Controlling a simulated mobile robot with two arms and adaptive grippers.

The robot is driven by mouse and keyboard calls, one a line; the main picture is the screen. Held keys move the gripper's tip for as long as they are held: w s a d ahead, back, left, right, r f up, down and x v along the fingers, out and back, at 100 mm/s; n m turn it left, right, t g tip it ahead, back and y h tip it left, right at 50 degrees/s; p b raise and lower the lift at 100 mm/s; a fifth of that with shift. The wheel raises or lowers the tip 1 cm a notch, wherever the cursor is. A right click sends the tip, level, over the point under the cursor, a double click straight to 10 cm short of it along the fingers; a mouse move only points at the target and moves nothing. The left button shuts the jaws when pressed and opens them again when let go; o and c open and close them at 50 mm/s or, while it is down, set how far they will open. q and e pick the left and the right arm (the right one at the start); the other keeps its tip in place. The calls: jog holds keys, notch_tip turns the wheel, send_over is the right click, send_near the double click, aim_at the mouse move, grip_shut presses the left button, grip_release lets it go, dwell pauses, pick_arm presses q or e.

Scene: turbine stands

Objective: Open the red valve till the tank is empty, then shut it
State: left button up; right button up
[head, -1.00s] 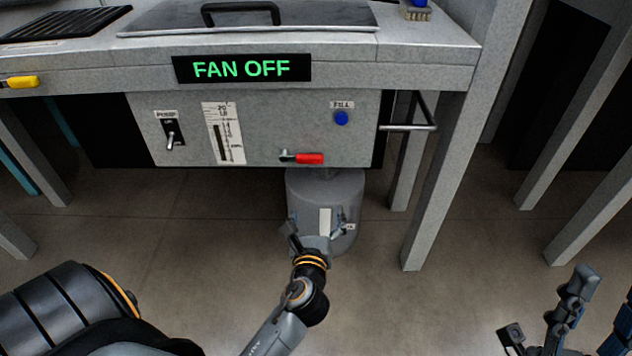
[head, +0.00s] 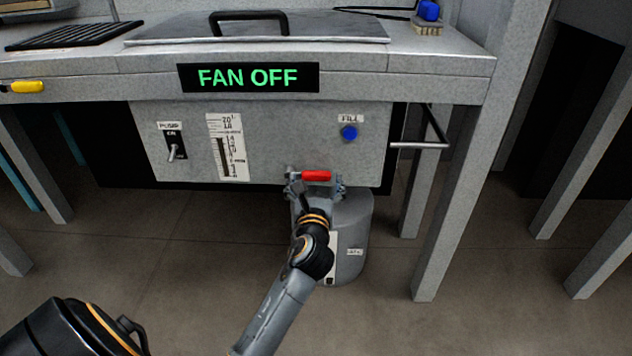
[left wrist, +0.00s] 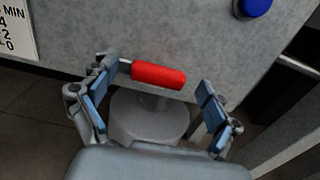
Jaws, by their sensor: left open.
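The red valve (head: 316,175) is a red-sleeved lever lying level on the lower front of the grey tank panel. In the left wrist view the red lever (left wrist: 158,75) lies crosswise, between and just beyond my open fingers. My left gripper (head: 315,188) is open at the lever, with a finger at each side and nothing held; its two fingers also show in the left wrist view (left wrist: 155,105). The level gauge (head: 227,147) is a white scale with a dark column on the panel. My right gripper is out of the head view.
A grey canister (head: 350,240) stands under the panel, behind my left arm. A blue FILL button (head: 349,133) and a pump switch (head: 174,151) are on the panel. A "FAN OFF" display (head: 248,77) is above. A handrail (head: 420,144) juts out at the right.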

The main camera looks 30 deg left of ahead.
pick_arm(q)
jog(key=shift+x, duration=0.8)
